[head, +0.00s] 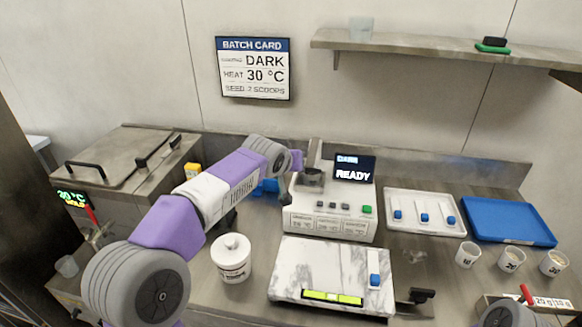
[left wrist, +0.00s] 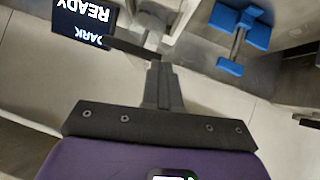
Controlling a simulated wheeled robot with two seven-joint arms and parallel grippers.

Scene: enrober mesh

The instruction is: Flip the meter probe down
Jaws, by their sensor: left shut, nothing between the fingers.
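The temper meter (head: 330,222) is a white box with buttons on its front and a dark screen reading DARK and READY (head: 353,171). A dark round cup-like part (head: 313,177) sits on its top left. My left gripper (head: 287,185) is beside that part, at the meter's left side. In the left wrist view my left gripper (left wrist: 160,75) is shut with nothing in it. Its tips are close to a dark bar (left wrist: 135,47), which may be the probe arm; I cannot tell whether they touch. A grey round part (left wrist: 150,28) lies beyond. My right gripper is not clearly seen.
A marble slab (head: 335,262) lies in front of the meter, and a lidded white tub (head: 232,258) stands to the left. A white tray (head: 425,216), a blue tray (head: 510,221) and several cups fill the right. A blue object (left wrist: 238,38) is near my left gripper.

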